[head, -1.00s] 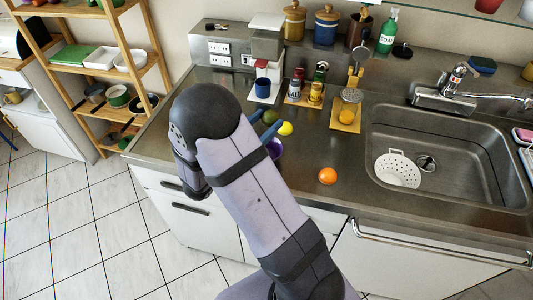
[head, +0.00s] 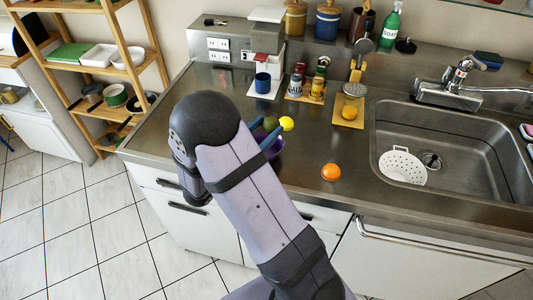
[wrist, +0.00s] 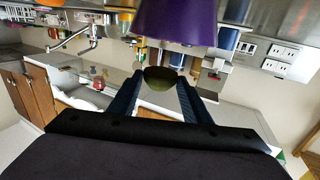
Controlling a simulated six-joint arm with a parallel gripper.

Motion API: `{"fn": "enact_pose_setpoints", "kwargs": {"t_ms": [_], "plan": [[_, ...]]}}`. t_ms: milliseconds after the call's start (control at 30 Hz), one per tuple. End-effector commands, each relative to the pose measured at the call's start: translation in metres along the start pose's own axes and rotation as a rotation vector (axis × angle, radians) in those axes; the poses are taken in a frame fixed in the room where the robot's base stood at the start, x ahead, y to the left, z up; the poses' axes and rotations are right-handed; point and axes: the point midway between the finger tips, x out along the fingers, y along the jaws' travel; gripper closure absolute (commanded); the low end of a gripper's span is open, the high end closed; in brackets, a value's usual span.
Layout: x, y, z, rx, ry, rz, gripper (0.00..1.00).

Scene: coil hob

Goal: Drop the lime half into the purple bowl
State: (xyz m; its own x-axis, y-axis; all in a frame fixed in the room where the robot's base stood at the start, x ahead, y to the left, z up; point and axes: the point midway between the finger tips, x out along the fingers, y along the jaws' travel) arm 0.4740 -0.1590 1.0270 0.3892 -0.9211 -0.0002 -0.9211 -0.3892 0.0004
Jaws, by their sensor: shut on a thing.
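My gripper (wrist: 160,82) is shut on the lime half (wrist: 160,78), a dark green dome held between its two blue fingertips in the wrist view. In the head view the green lime half (head: 270,123) shows between the blue fingers (head: 264,132), beside the yellow lemon (head: 287,124). The purple bowl (wrist: 175,22) fills the top middle of the wrist view, close to the lime half. In the head view the bowl (head: 276,150) is partly hidden behind my arm and finger. The lime half appears outside the bowl; its exact height over the rim is unclear.
An orange (head: 330,172) lies on the counter right of the bowl. A blue mug (head: 263,83), spice jars on a tray (head: 305,92) and a yellow board (head: 348,112) stand behind. The sink (head: 455,150) is at right. The counter left of my arm is clear.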

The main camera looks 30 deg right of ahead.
Motion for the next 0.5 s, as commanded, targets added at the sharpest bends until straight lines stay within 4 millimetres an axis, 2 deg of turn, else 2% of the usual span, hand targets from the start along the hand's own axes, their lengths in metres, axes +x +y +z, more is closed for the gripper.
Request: {"fn": "enact_pose_setpoints", "kwargs": {"t_ms": [367, 400, 467, 500], "plan": [[0.0, -0.0001, 0.0044, 0.001, 0.001, 0.0, 0.82], [0.0, -0.0001, 0.0044, 0.001, 0.001, 0.0, 0.49], [0.0, -0.0001, 0.0044, 0.0, 0.0, 0.0, 0.35], [0.0, -0.0001, 0.0044, 0.0, 0.0, 0.0, 0.34]]}}
